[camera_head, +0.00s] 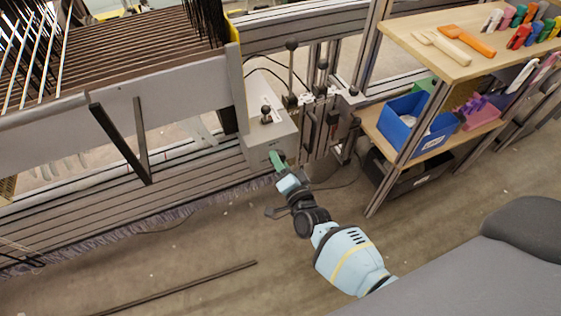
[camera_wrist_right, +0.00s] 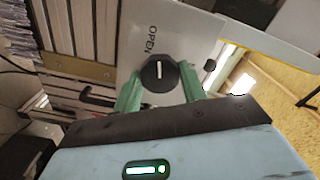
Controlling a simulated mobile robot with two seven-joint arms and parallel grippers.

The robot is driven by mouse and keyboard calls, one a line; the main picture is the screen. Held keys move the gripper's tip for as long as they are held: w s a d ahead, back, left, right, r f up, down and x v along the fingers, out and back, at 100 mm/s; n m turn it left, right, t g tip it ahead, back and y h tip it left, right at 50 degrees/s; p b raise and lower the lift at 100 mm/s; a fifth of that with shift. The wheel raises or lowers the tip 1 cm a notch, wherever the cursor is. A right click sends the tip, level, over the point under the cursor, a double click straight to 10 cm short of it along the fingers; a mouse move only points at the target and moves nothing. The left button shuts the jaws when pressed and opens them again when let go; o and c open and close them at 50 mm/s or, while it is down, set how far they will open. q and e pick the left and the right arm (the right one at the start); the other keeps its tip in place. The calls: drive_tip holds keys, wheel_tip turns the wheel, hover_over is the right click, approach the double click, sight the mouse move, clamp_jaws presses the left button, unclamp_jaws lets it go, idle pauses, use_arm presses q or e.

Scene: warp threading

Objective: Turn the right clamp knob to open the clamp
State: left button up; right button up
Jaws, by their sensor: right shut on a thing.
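The right clamp knob (camera_wrist_right: 160,73) is round and black with a white mark. It sits on a light grey panel (camera_wrist_right: 186,28) printed with the word "OPEN". My right gripper (camera_wrist_right: 159,86) has its green fingers on either side of the knob and is shut on it. In the head view my right gripper (camera_head: 278,161) is at the front face of the grey clamp box (camera_head: 262,141). The knob cannot be made out there behind the fingers. My left gripper is not in view.
The loom's beam (camera_head: 150,96) stands to the left of the box. Levers (camera_head: 291,70) rise behind it. A shelf rack (camera_head: 455,50) with a blue bin (camera_head: 405,122) stands to the right. A dark rod (camera_head: 180,289) lies on the otherwise mostly open floor.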

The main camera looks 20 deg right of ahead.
idle(0.5)
drive_tip(key=o, duration=1)
drive_tip(key=shift+c, duration=0.2)
drive_tip(key=s+p, duration=0.2)
drive_tip(key=s, duration=0.5)
drive_tip(key=shift+s+d, duration=0.15)
drive_tip(key=shift+s, duration=0.25)
